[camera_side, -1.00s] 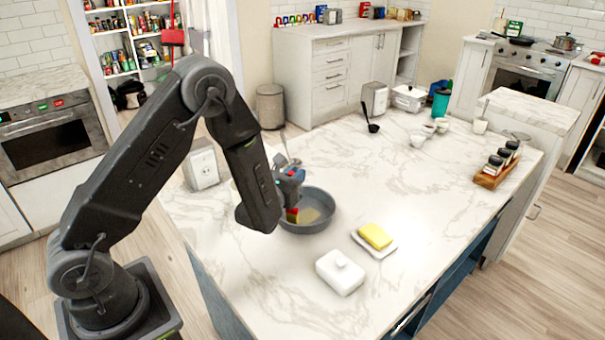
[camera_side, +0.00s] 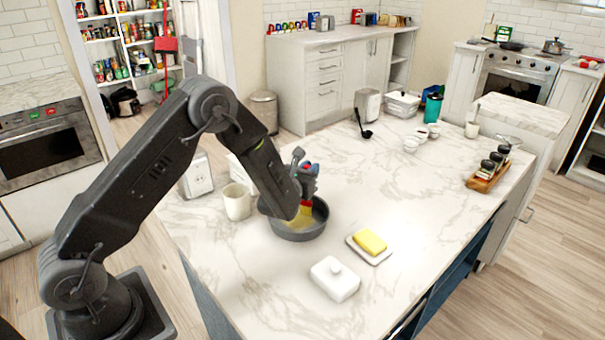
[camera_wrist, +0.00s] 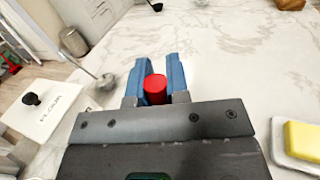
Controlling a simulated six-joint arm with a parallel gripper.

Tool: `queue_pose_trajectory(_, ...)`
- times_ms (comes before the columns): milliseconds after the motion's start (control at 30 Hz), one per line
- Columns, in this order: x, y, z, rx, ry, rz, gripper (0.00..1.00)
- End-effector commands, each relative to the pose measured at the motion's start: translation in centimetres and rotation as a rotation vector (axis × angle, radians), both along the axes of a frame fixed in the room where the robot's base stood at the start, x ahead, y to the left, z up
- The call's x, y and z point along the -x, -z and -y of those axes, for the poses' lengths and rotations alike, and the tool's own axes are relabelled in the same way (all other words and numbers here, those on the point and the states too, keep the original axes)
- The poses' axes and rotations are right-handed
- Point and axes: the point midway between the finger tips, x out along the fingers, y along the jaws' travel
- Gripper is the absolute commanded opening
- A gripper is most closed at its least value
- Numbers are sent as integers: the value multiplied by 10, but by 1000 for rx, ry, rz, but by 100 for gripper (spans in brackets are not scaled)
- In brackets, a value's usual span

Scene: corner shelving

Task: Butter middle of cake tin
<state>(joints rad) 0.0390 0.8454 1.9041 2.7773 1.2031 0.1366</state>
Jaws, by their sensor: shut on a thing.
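The round grey cake tin (camera_side: 290,232) stands on the marble island, with a yellowish patch visible inside it. My gripper (camera_side: 307,181) is over the tin, shut on a brush with a red handle (camera_wrist: 155,88). The brush's yellowish lower end (camera_side: 303,213) points down into the tin; whether it touches the bottom I cannot tell. The yellow butter block (camera_side: 371,241) lies on a white dish (camera_side: 358,252) to the right of the tin, and also shows at the right edge of the wrist view (camera_wrist: 303,140). The wrist view hides the tin behind my gripper.
Small bowls (camera_side: 411,145), a ladle (camera_side: 366,133) and a spice rack (camera_side: 487,178) are farther back. The marble right of the tin is mostly clear.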

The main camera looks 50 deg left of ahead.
Motion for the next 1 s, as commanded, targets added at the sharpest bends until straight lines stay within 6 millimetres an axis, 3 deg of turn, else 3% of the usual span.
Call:
queue_pose_trajectory(100,-11,0,-1,1,-1,0,0)
queue_pose_trajectory(267,-8,0,-17,-1,-2,-1,0)
queue_pose_trajectory(1000,61,-1,-13,1,0,-2,0)
